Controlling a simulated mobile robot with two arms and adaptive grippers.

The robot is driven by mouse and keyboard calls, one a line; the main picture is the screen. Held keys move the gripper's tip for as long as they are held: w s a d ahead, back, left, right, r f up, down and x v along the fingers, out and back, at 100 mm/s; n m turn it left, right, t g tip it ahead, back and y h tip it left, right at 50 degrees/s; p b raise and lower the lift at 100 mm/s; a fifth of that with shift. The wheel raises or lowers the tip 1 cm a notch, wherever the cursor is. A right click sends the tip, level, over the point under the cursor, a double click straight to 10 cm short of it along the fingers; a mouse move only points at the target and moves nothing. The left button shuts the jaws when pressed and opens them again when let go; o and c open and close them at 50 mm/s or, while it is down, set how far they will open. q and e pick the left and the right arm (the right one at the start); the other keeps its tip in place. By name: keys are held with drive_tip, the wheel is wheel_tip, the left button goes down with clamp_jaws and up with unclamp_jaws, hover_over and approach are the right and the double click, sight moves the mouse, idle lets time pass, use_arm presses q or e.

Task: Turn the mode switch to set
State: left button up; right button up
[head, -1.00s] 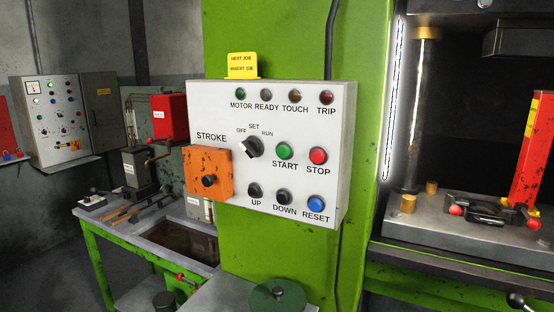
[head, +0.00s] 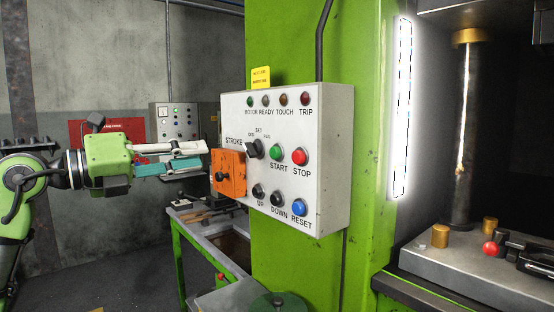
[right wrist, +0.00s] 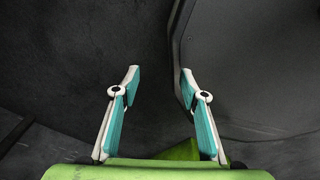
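My right gripper (right wrist: 160,82) shows only in the right wrist view, open and empty, over a dark grey background.
An orange STROKE box (head: 229,173) with a black knob juts out left of the switch. Green START (head: 275,154) and red STOP (head: 299,155) buttons sit to its right. UP, DOWN and RESET buttons lie below. A green bench (head: 196,262) stands behind at lower left.

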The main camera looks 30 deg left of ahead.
use_arm(q)
drive_tip(key=p, duration=0.5)
approach(246, 150)
drive_tip(key=x, duration=0.3)
drive_tip(key=p+x, duration=0.2)
drive_tip(key=x, duration=0.2)
drive_tip(key=shift+w+d+r+p, duration=0.1)
drive_tip(key=shift+w+r+p, duration=0.15)
drive_tip(key=shift+p, duration=0.15)
drive_tip(key=shift+w+d, duration=0.15)
drive_tip(key=shift+w, duration=0.15)
drive_tip(key=shift+w+d+f+p, duration=0.15)
drive_tip(key=shift+w+d+p, duration=0.15)
drive_tip(key=shift+w+p, duration=0.15)
drive_tip(key=shift+f, duration=0.1)
drive_tip(key=shift+a, duration=0.1)
clamp_jaws()
use_arm(e)
drive_tip(key=a+r, duration=0.3)
drive_tip(key=r, duration=0.6)
